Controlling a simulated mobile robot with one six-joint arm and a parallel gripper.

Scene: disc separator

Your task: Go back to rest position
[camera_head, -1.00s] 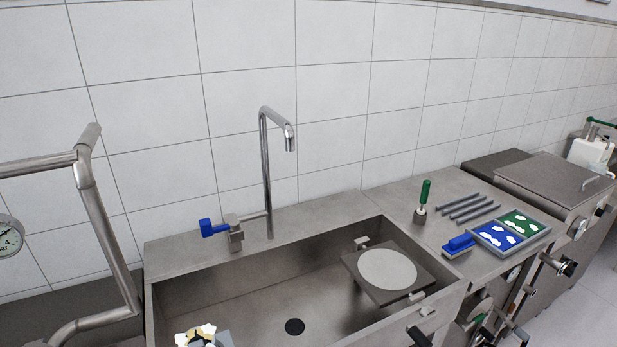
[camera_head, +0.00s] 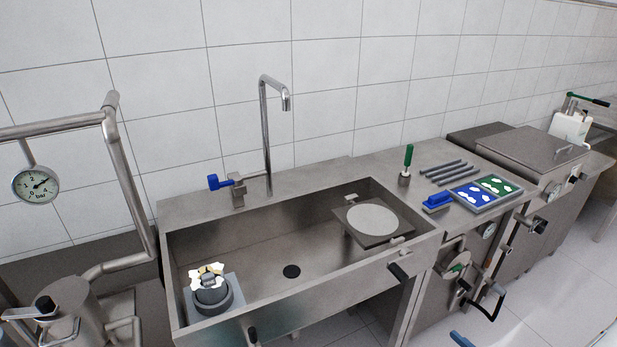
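My gripper is not in view, so I cannot see its fingers or whether it holds anything. A steel sink (camera_head: 290,230) fills the middle of the picture. In its left end a dark round part with a white and yellowish top (camera_head: 211,290) sits on a grey square plate (camera_head: 236,286). At its right end a light round disc (camera_head: 372,219) lies on a dark square plate (camera_head: 350,230).
A tap (camera_head: 266,140) with a blue-handled valve (camera_head: 225,185) stands behind the sink. The right counter holds a green-handled tool (camera_head: 407,165), grey bars (camera_head: 448,172), a blue brush (camera_head: 437,202) and a tray (camera_head: 515,199). Pipes with a gauge (camera_head: 36,185) stand left.

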